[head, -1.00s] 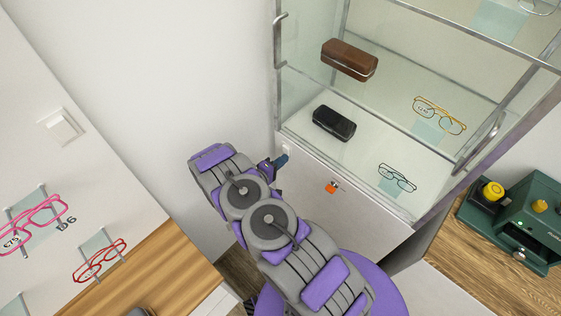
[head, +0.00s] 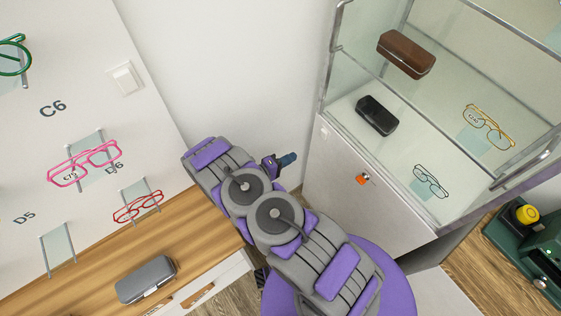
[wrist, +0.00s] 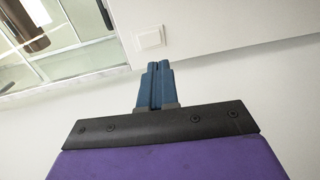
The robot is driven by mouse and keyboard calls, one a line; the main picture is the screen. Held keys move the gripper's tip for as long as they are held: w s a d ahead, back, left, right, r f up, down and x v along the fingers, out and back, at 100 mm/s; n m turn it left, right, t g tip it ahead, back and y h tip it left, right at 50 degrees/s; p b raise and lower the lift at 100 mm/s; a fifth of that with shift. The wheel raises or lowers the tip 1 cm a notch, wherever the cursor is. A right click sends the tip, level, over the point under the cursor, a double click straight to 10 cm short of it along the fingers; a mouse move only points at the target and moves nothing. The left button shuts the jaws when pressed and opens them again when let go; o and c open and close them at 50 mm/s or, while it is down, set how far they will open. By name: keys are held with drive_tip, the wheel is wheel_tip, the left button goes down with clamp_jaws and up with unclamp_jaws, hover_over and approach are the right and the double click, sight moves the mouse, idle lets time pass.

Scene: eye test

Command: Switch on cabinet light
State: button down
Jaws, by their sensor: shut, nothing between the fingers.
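The glass cabinet (head: 318,160) stands right of centre in the head view, with a white lower panel. A small white switch (head: 324,131) is on that panel near its upper left corner. In the wrist view the square white switch (wrist: 150,38) is just beyond the fingertips, on the pale panel. My gripper (head: 289,158) is shut and empty, left of the cabinet and apart from it in the head view. Its blue fingers (wrist: 157,68) are together in the wrist view, with the tips a little below the switch. I cannot tell whether the cabinet light is on.
Another white switch (head: 126,78) is on the wall at left. An orange knob or key (head: 362,179) is on the cabinet panel. Glasses displays and a wooden counter (head: 210,235) with a grey case (head: 146,280) lie at left. A green machine (head: 530,250) is at right.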

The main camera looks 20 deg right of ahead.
drive_tip(key=shift+v, duration=1.9)
drive_tip(key=shift+a, duration=0.1)
drive_tip(key=shift+s+f, duration=0.1)
